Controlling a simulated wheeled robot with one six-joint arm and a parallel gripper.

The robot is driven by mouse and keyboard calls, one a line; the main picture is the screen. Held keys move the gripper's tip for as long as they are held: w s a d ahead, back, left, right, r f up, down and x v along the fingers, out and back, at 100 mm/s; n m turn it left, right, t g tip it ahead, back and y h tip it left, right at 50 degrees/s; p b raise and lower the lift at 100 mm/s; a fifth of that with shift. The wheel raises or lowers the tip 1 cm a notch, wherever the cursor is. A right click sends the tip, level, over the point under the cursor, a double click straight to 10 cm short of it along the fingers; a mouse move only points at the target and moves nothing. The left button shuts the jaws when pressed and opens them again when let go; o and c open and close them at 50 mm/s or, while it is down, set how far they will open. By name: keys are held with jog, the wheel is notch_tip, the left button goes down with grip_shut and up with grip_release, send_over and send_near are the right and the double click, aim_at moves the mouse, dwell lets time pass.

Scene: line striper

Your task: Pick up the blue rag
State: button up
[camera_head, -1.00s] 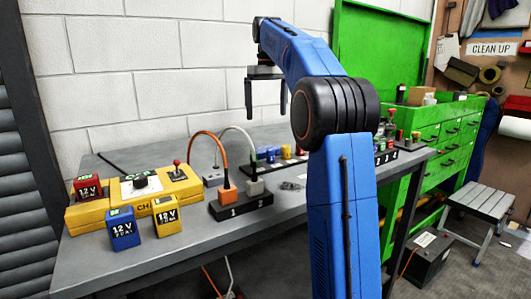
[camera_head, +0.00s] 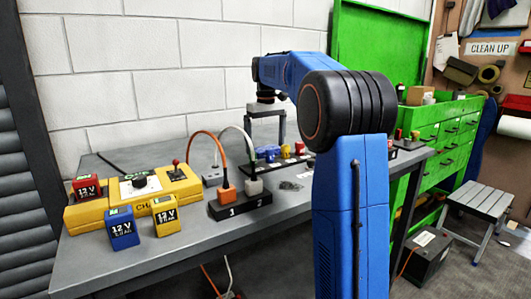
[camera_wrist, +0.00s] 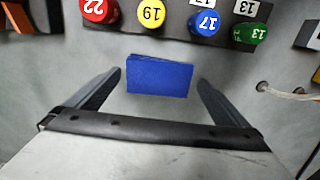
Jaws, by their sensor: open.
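The blue rag (camera_wrist: 160,76) shows in the wrist view as a flat, folded blue rectangle on the grey bench top. It lies ahead of and between my two fingers, near the fingertips, with clear gaps at both sides. My gripper (camera_head: 267,136) is open and empty, pointing down over the back of the bench in the head view. In that view blue shapes show below the fingers, but I cannot tell the rag from the blue numbered piece there.
Red (camera_wrist: 98,9), yellow (camera_wrist: 150,12), blue (camera_wrist: 204,22) and green (camera_wrist: 249,33) numbered round pieces stand just beyond the rag. A white cable (camera_wrist: 290,92) lies at the right. A yellow charger (camera_head: 140,190) and a black block with plugs (camera_head: 238,207) stand on the bench.

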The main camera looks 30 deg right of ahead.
jog(key=shift+f, duration=0.6)
jog(key=c, duration=0.9)
jog(key=shift+r, duration=0.1)
notch_tip(320, 180, up, 10)
jog(key=shift+f, duration=0.1)
